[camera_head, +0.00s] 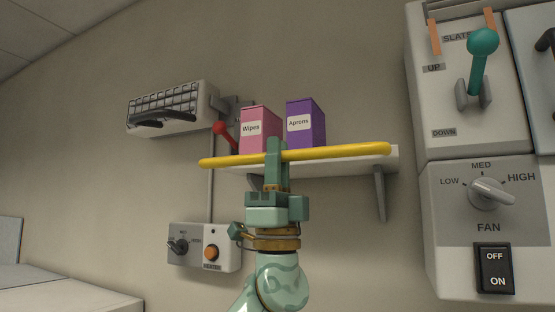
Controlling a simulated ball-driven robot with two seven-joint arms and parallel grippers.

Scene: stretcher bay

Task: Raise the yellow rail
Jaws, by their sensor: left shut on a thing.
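The yellow rail (340,153) is a long bar running across the front of a wall shelf (350,165), with its right end a little higher than its left. My left gripper (276,152) comes up from below and is shut on the rail left of its middle. One finger shows in front of the bar; the other is hidden. My right gripper is not in view.
A pink Wipes box (262,130) and a purple Aprons box (306,122) stand on the shelf behind the rail. A heater (175,105) and its control box (205,247) are at left. A panel with a teal lever (479,62) and a fan knob (490,194) is at right.

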